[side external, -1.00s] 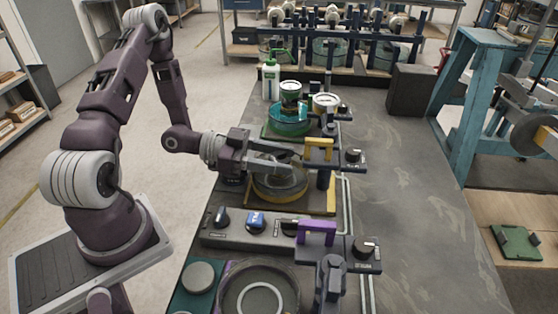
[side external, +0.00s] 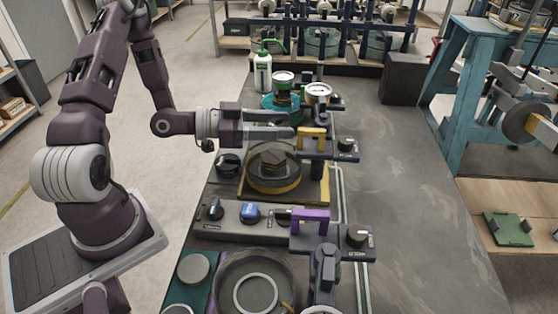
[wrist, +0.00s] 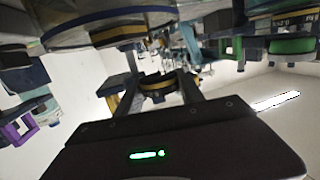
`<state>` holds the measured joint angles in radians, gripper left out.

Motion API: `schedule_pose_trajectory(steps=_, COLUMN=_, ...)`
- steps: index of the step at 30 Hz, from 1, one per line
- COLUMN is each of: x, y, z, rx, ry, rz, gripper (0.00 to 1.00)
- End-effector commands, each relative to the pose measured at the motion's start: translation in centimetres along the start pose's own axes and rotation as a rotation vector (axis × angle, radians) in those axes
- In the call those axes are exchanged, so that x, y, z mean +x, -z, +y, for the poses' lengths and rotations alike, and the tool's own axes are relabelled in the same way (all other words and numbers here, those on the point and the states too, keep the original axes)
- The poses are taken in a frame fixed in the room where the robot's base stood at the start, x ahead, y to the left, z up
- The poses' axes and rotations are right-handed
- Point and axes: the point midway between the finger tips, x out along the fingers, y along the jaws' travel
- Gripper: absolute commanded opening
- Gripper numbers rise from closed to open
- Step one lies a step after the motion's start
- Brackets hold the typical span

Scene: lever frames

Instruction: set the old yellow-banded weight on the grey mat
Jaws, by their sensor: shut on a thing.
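My gripper (side external: 290,133) reaches in level from the left, above the yellow-trimmed station. In the wrist view, its fingers (wrist: 158,90) are shut on a dark round weight with a yellow band (wrist: 157,84). In the side view the fingers largely hide what they hold.
A yellow lever handle (side external: 312,132) stands just right of the fingertips. A purple handle (side external: 310,215) and a large ringed dish (side external: 257,294) are nearer. Behind are a white bottle (side external: 262,72) and a teal dish (side external: 282,110). The bench's right side (side external: 400,200) is clear.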

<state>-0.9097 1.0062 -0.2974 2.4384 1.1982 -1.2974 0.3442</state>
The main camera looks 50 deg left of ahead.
Motion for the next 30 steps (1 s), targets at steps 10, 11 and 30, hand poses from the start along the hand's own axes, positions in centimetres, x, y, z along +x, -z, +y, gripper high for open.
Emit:
schedule_pose_trajectory(steps=10, x=-1.4, y=4.3, z=2.0, rx=0.039, ry=-0.164, rz=0.003, gripper=0.0)
schedule_pose_trajectory(steps=11, x=-1.6, y=4.7, z=2.2, rx=0.041, ry=-0.183, rz=-0.004, gripper=0.0)
schedule_pose_trajectory(steps=30, x=-1.5, y=-0.3, z=2.9, rx=0.033, ry=-0.227, rz=-0.026, gripper=0.0)
